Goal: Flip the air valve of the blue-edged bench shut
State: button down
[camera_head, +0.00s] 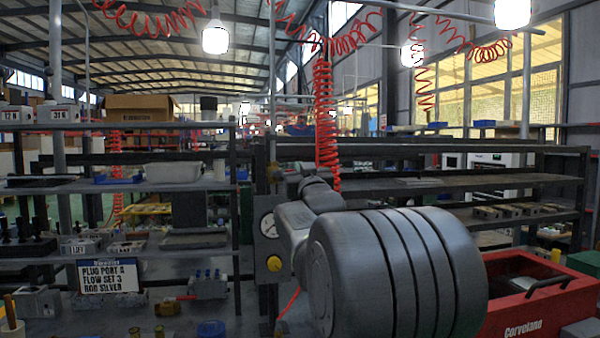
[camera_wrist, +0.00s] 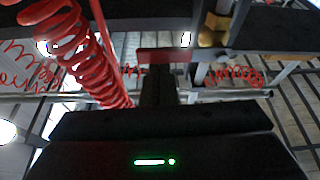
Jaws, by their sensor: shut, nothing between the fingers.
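In the wrist view my gripper (camera_wrist: 157,92) shows as dark closed fingers in the middle, above its dark body with a green light. A flat red piece (camera_wrist: 167,54) lies across the view just beyond the fingertips; it may be a valve handle, and I cannot tell whether they touch. A brass-coloured fitting (camera_wrist: 212,32) is up and to the right of the fingers. In the head view my arm reaches toward the shelf post, and the fingers cannot be made out. No blue bench edge can be made out with certainty.
A red coiled hose (camera_head: 325,125) hangs above my arm; a coil also fills the wrist view's upper left (camera_wrist: 85,55). A panel with a gauge and yellow knob (camera_head: 274,263) stands left of my arm. A red toolbox (camera_head: 540,300) is at right; a sign (camera_head: 108,276) is at left.

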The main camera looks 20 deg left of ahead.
dwell(0.4)
notch_tip(320, 180, up, 5)
jog(key=p, duration=0.3)
jog(key=f+b+v, duration=0.1)
jog(key=b+v, duration=0.1)
jog(key=v, duration=0.8)
jog(key=shift+b, duration=0.3)
jog(key=shift+a, duration=0.15)
